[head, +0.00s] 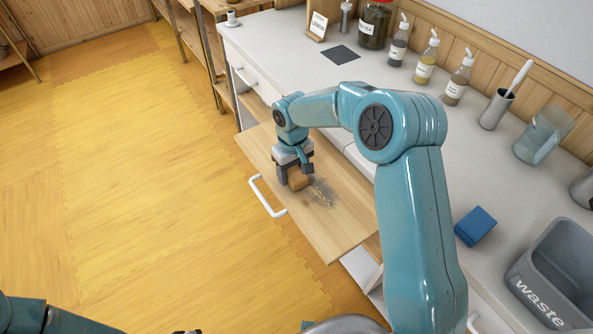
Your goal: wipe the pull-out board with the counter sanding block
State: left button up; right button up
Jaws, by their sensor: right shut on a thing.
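The pull-out board (334,232) is a light wooden panel drawn out from the counter front, with a white handle (267,197) on its outer edge. A grey, dusty smudge (322,191) marks its middle. My right gripper (296,177) is low over the board, shut on a small brown block (298,183), seemingly the sanding block. The block is at the left edge of the smudge and looks down at the board; the gripper partly hides it. Of my left arm only a link shows at the bottom left; its gripper is out of view.
A blue block (475,226) and a grey waste bin (555,276) stand on the white counter at the right. Several pump bottles, a jar (374,24) and a brush cup (496,109) line the back. Open yellow floor lies left.

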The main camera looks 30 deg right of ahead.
aim_at(320, 168)
jog(key=shift+f+b, duration=0.75)
jog(key=shift+f, duration=0.2)
dwell(1.3)
jog(key=shift+w+d, duration=0.2)
jog(key=shift+d, duration=2.15)
jog(key=shift+w+d+p, duration=0.2)
jog(key=shift+d+p, duration=0.35)
jog(key=shift+d, duration=1.8)
jog(key=shift+s+a+b, duration=0.15)
jog(key=shift+a+b, duration=0.2)
jog(key=shift+a, duration=0.85)
jog(key=shift+s+a+b, duration=0.1)
jog(key=shift+a+b, duration=0.2)
jog(key=shift+a, duration=0.9)
jog(key=shift+a, duration=0.1)
